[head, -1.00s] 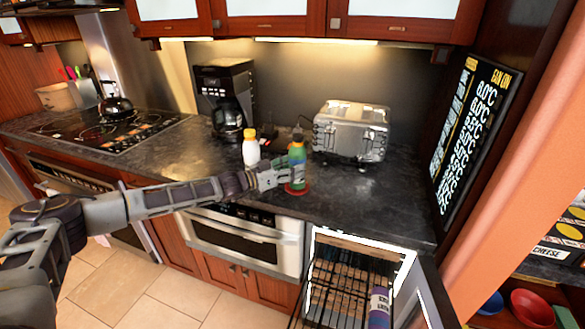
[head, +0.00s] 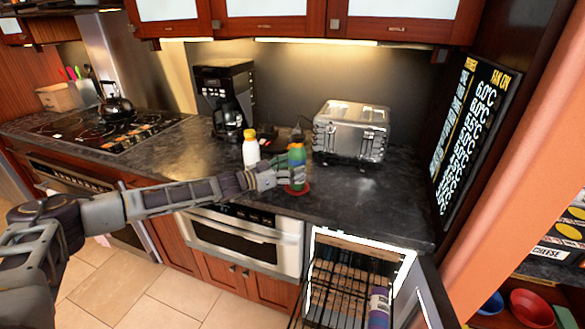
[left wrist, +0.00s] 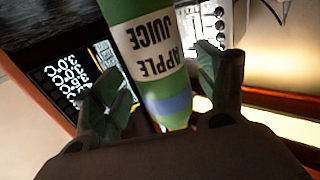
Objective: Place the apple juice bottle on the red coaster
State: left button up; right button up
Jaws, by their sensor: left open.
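The apple juice bottle (head: 297,154), green with an orange cap, stands upright over the red coaster (head: 302,190) on the dark counter. The gripper hides its lower part, so contact with the coaster is hard to make out. My left gripper (head: 291,174) is at the bottle from the left, with its fingers beside it. In the left wrist view the bottle (left wrist: 150,50), with its APPLE JUICE label, lies between the spread fingers (left wrist: 160,88). The gripper is open. My right gripper is not in view.
A white bottle with a yellow cap (head: 250,150) stands just left of the gripper. A silver toaster (head: 350,132) is behind to the right, and a coffee maker (head: 225,98) behind to the left. Below, an open compartment with a wire rack (head: 345,285) holds a purple-labelled container (head: 379,308).

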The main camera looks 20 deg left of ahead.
aim_at(290, 168)
pick_arm(q)
jog(key=shift+s+a+f, duration=0.1)
jog(key=shift+s+a, duration=0.4)
jog(key=shift+v, duration=1.6)
jog(key=shift+b+v, duration=0.3)
jog(key=shift+v, duration=2)
jog(key=shift+s+a, duration=0.45)
jog(key=shift+s, duration=0.05)
jog(key=shift+s+a, duration=0.3)
jog(key=shift+s, duration=0.1)
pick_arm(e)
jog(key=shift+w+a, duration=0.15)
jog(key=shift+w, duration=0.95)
